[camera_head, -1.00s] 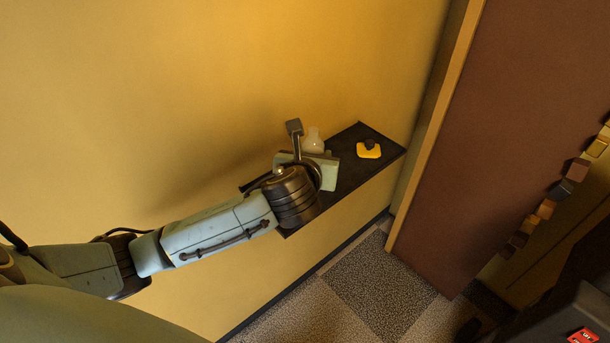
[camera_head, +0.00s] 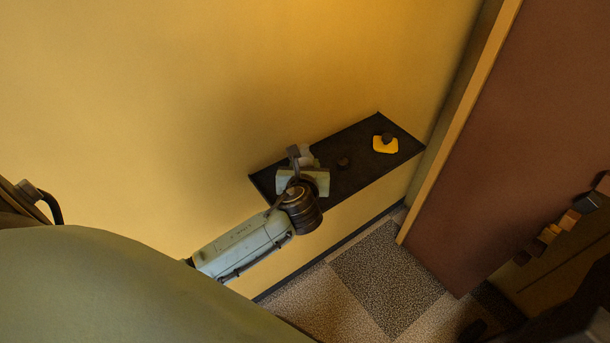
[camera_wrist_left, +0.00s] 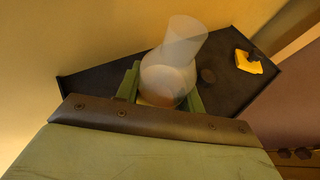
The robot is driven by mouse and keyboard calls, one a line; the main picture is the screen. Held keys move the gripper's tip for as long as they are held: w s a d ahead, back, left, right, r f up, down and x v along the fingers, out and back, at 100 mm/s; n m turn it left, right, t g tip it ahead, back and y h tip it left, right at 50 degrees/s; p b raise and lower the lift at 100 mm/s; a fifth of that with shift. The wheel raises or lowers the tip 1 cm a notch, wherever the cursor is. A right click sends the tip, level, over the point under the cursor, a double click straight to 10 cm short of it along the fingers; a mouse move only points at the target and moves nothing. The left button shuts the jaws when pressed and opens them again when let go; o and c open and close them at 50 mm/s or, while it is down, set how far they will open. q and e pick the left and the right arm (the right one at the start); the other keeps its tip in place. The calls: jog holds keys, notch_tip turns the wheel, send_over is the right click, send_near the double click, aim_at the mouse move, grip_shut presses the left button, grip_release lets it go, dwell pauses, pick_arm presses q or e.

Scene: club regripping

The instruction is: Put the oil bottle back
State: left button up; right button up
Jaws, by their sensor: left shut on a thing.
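The oil bottle (camera_wrist_left: 172,72) is a translucent, whitish bottle with a wide body and narrower upper part. In the left wrist view it sits between the green fingers of my left gripper (camera_wrist_left: 163,90), which is shut on it. In the head view the bottle (camera_head: 307,158) shows only partly beyond my gripper (camera_head: 303,170), above the left part of the dark shelf (camera_head: 365,172). I cannot tell whether its base touches the shelf. My right gripper is not in view.
A yellow object with a dark knob (camera_head: 385,144) lies at the shelf's right end. A dark round spot (camera_head: 343,163) is on the shelf between it and the bottle. The yellow wall runs behind the shelf, and a brown door panel (camera_head: 490,140) stands to the right.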

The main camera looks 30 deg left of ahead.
pick_arm(q)
notch_tip(320, 180, down, 3)
jog(key=shift+r+b, duration=0.15)
jog(key=shift+b, duration=0.2)
jog(key=shift+f, duration=0.3)
jog(key=o, duration=1)
jog(key=shift+o, duration=0.2)
jog(key=shift+r, duration=0.1)
jog(key=shift+s+d+r, duration=0.1)
jog(key=shift+s+r, duration=0.05)
jog(key=shift+s, duration=0.05)
jog(key=p+v, duration=0.1)
jog(key=v, duration=1)
jog(key=shift+s+d+r, duration=0.1)
jog(key=shift+s+d, duration=0.1)
jog(key=shift+d, duration=0.05)
